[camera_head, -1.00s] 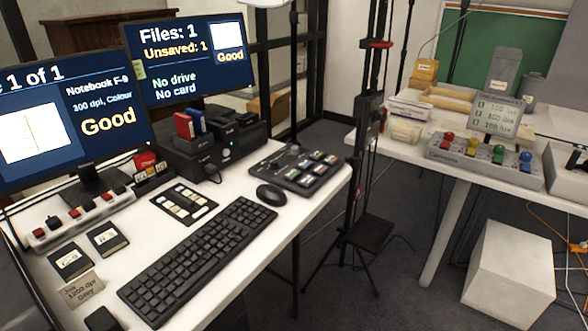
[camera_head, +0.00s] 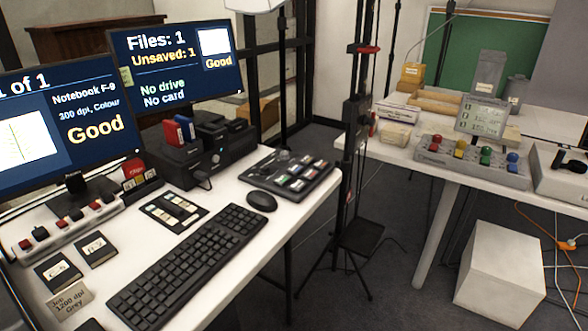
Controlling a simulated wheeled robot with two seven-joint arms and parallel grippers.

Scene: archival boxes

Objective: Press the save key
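A black keyboard (camera_head: 190,265) lies along the desk's front. The labels on these keys are too small to read, so I cannot tell which is the save key. The right monitor (camera_head: 175,60) reads "Files: 1", "Unsaved: 1", "No drive", "No card". The left monitor (camera_head: 62,130) reads "Notebook F-9", "300 dpi, Colour", "Good". Neither of my grippers is in view.
A mouse (camera_head: 262,201) lies between keyboard and key panel. A black dock (camera_head: 190,160) holds red and blue items. A note (camera_head: 70,300) reads "Job 1200 dpi Grey". A black stand (camera_head: 357,150) separates the desk from another table with a coloured-button box (camera_head: 470,160). A white block (camera_head: 500,270) sits on the floor.

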